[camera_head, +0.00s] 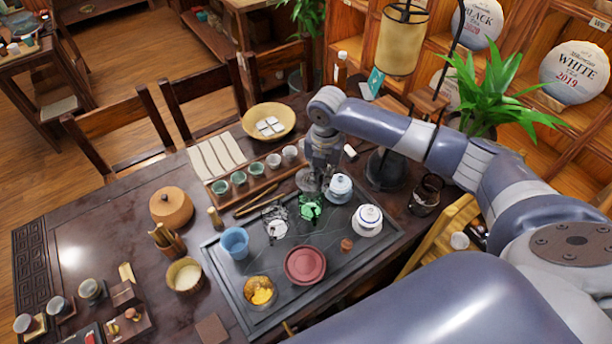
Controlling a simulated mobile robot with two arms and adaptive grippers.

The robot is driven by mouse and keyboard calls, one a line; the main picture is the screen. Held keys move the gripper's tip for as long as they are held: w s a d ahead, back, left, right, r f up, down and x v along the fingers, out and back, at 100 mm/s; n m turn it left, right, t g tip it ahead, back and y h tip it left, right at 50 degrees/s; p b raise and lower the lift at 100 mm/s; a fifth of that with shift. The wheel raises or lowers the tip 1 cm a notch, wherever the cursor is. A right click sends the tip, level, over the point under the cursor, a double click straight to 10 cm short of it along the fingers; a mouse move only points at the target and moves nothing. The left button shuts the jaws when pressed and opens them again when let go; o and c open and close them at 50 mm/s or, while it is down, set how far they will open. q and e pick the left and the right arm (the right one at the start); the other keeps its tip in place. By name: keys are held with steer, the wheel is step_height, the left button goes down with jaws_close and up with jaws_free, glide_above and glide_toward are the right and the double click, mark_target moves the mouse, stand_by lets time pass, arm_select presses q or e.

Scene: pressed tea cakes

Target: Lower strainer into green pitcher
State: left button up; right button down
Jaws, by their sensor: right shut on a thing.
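The green pitcher (311,209), glass-like and tinted green, stands on the dark tea tray (330,233) near its back edge. My right gripper (313,184) points down just above and behind the pitcher, at the tray's back edge. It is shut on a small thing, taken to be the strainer. The strainer is too small and too covered by the fingers to make out clearly. I cannot tell whether it touches the pitcher's rim. My left gripper is not in view.
A clear glass pitcher (275,223) stands left of the green one. A pale blue lidded pot (341,188) stands close on its right, with a white lidded cup (368,219) beyond. A blue cup (235,242) and a red dish (305,265) are nearer. A cup rack (248,187) lies behind.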

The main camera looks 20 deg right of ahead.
steer(key=shift+d, duration=0.2)
steer(key=shift+a+f+b, duration=0.2)
steer(key=shift+f+b, duration=0.05)
steer(key=shift+b, duration=0.05)
steer(key=shift+a+f+b, duration=0.1)
steer(key=shift+f+b, duration=0.35)
steer(key=shift+b, duration=0.1)
steer(key=shift+f+b, duration=0.75)
steer(key=shift+b, duration=0.05)
steer(key=shift+f+b, duration=0.65)
steer(key=shift+b, duration=0.1)
steer(key=shift+f, duration=0.55)
steer(key=shift+f+b, duration=0.4)
steer(key=shift+f, duration=0.6)
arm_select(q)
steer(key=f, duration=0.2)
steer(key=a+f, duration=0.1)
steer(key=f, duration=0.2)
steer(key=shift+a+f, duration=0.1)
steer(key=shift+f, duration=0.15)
